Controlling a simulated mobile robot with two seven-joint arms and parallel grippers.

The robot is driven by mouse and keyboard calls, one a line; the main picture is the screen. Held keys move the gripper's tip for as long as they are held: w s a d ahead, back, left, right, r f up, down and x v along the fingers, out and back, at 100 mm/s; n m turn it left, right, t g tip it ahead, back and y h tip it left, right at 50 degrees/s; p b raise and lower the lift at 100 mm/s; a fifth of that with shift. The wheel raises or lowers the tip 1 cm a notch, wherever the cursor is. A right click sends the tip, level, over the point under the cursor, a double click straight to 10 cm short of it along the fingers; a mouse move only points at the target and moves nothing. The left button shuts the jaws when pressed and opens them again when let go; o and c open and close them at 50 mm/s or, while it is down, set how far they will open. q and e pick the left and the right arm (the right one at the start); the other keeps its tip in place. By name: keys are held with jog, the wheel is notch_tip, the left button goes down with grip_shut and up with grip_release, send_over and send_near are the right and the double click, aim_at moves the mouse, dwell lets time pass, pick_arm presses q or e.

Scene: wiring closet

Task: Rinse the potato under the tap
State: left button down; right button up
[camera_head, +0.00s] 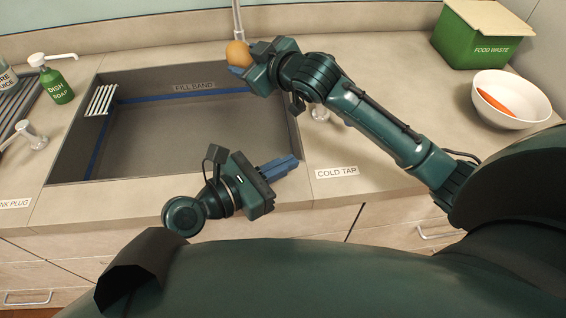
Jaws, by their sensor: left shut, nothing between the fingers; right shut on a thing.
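The potato (238,53) is brown and round, held at the far rim of the sink by my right gripper (240,68), whose arm comes in from the right. That gripper is shut on it. The tap spout (237,18) is a thin upright metal pipe just above and behind the potato; I cannot see its outlet or any water.
The grey sink basin (170,140) has a blue fill band and a white slotted rack. Dish soap (57,86) and another tap handle (32,137) stand left. A green food waste box (477,48) and a white bowl (520,113) with a carrot (496,103) stand right.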

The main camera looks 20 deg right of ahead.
pick_arm(q)
jog(key=shift+r+p, duration=1.15)
pick_arm(e)
jog(key=s+d, duration=0.2)
jog(key=s, duration=0.5)
jog(key=shift+s+d, duration=0.25)
jog(key=shift+s, duration=0.1)
jog(key=shift+r, duration=0.1)
